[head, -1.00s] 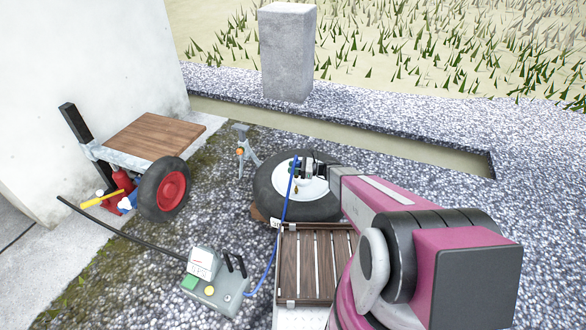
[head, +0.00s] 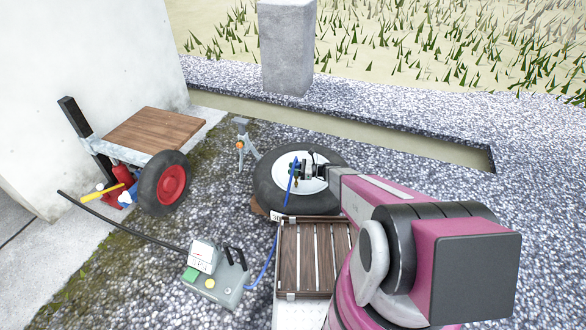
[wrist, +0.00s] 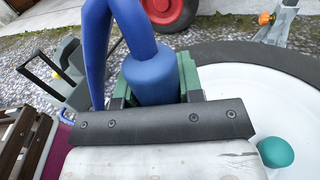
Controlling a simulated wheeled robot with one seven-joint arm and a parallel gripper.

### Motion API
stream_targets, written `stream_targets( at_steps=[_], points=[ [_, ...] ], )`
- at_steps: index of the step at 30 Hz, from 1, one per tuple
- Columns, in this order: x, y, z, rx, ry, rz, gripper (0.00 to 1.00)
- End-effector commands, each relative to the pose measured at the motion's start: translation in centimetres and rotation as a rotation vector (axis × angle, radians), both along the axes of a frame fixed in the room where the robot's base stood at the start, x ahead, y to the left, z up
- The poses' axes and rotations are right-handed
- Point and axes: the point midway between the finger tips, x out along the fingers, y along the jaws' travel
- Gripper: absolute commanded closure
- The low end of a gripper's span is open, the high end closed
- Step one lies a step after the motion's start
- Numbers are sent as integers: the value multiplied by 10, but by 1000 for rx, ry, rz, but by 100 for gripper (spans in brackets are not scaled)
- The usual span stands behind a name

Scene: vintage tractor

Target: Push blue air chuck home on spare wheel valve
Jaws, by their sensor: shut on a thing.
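The blue air chuck (wrist: 152,78) is between the green finger pads of my gripper (wrist: 160,88) in the wrist view, with its blue hose looping upward. In the head view my gripper (head: 306,170) is over the white rim (head: 312,185) of the spare wheel (head: 266,190), which lies flat. The gripper is shut on the chuck. The valve is not clear in either view, so I cannot tell whether the chuck touches it or how far it sits on it. A teal rounded knob (wrist: 275,152) shows beside the gripper, by the rim.
A grey-green inflator box (head: 222,278) with a gauge stands at the lower left; the blue hose runs from it. A small stand (head: 242,145) and a wood-topped trailer (head: 152,135) are behind left. Gravel is free at right.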

Motion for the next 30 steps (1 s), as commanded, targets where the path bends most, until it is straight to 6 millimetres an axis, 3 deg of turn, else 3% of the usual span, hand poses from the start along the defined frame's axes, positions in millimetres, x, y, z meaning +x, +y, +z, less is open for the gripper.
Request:
stream_targets(
  at_steps=[30],
  points=[
    [0, 0, -12, 0, 0, 0, 91]
  ],
)
